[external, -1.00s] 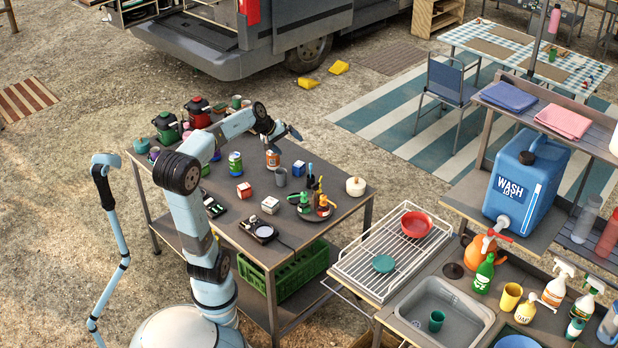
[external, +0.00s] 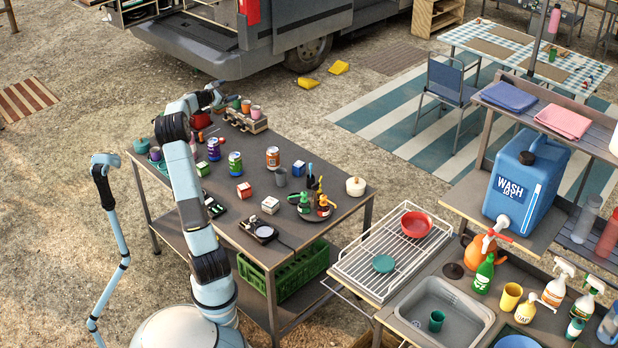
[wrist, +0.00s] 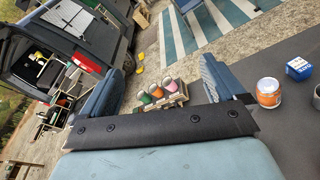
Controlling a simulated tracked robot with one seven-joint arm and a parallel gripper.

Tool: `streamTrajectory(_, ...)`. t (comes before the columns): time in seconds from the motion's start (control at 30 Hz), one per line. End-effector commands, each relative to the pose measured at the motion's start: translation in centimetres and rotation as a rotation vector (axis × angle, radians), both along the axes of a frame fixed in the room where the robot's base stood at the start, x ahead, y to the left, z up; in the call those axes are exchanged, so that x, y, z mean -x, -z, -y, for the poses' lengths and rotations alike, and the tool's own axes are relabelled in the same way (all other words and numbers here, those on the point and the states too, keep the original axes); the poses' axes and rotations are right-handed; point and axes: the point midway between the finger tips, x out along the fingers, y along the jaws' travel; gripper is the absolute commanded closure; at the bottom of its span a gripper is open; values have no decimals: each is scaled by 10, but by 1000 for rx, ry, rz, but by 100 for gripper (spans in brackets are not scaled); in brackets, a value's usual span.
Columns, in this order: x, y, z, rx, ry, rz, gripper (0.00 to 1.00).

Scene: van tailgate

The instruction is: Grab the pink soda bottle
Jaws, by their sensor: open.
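A wooden rack (external: 246,122) at the far end of the grey work table holds several small coloured containers. One is a pink container (external: 256,112); its full shape is unclear, so I cannot tell if it is a bottle. In the wrist view the pink container (wrist: 171,86) stands at the right of an orange and a green one, in view between my fingers but beyond them. A pink bottle (external: 555,18) is also by the post at the far dining table. My gripper (external: 217,93) is open and empty, above the table's far left end; the wrist view shows its fingers (wrist: 162,70) spread wide.
Below my arm, a red-bodied pot (external: 201,120) is partly hidden.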

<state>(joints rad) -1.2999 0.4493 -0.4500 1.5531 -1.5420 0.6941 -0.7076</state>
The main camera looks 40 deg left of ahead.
Motion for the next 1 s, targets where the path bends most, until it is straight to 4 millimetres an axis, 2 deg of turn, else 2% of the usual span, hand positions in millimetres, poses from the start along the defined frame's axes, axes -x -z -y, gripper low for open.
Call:
streamTrajectory(0.03, 15, 7, -35, 58, -59, 37, 4)
streamTrajectory(0.1, 32, 11, -71, 127, -123, 83, 4)
streamTrajectory(0.2, 54, 17, -110, 204, -194, 141, 4)
streamTrajectory(0.4, 98, 31, -173, 325, -310, 237, 4)
streamTrajectory(0.57, 134, 41, -215, 408, -389, 311, 4)
streamTrajectory(0.6, 139, 48, -222, 425, -402, 323, 4)
streamTrajectory(0.87, 135, 128, -217, 423, -396, 317, 4)
streamTrajectory(1.0, 135, 176, -217, 422, -394, 316, 4)
